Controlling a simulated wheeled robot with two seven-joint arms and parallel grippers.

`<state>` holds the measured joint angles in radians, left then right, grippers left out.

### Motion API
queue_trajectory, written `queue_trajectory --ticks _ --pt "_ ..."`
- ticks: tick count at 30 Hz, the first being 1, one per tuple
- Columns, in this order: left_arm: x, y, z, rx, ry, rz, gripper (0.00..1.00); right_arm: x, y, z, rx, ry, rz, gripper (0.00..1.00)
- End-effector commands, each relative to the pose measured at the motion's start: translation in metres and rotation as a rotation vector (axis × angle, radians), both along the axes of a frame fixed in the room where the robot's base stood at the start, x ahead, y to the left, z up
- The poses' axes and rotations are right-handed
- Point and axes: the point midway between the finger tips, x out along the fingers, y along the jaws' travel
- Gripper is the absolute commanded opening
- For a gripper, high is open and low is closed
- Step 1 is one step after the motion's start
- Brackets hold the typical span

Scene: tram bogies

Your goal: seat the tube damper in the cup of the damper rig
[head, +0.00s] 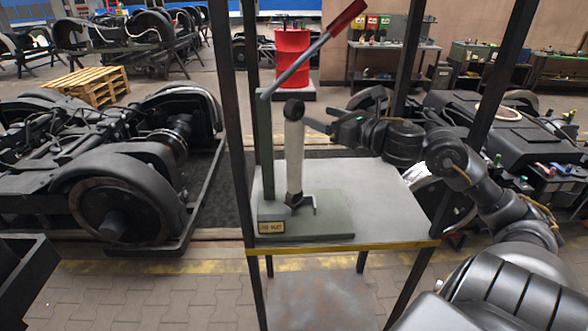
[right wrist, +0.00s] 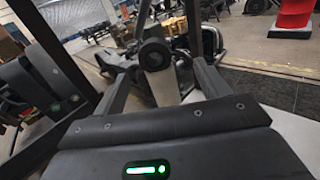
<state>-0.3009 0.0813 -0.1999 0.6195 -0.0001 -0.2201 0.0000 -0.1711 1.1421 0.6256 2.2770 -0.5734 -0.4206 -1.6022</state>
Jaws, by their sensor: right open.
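The tube damper (head: 295,155), a pale tube with a black eye at its top, stands nearly upright on the damper rig (head: 330,228). Its lower end is at the dark cup (head: 300,202) on the rig's green base; I cannot tell how deep it sits. My right gripper (head: 316,125) is open, to the right of the damper's upper part, just below its eye. In the right wrist view, the damper's eye (right wrist: 155,54) and pale tube (right wrist: 162,85) appear between the two spread fingers (right wrist: 160,82). My left gripper is not in view.
The rig's green post and its lever with red handle (head: 346,17) rise beside and above the damper. Dark frame posts (head: 238,130) flank the grey table (head: 385,200). Bogies (head: 110,170) stand left and right. A red drum (head: 292,58) stands behind.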

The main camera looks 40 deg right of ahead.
Motion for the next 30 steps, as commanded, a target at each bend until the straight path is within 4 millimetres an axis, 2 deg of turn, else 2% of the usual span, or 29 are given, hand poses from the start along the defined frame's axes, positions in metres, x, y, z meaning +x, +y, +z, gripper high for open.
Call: queue_trajectory --ticks 8,21,30 --pt "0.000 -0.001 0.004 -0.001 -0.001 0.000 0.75 0.006 0.002 0.009 -0.035 -0.010 0.011 0.75" --pt "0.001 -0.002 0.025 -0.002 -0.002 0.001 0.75 0.052 0.008 0.008 -0.031 -0.010 0.008 0.75" --pt "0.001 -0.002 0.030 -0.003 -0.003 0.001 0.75 0.059 0.010 0.008 -0.029 -0.009 0.008 0.75"
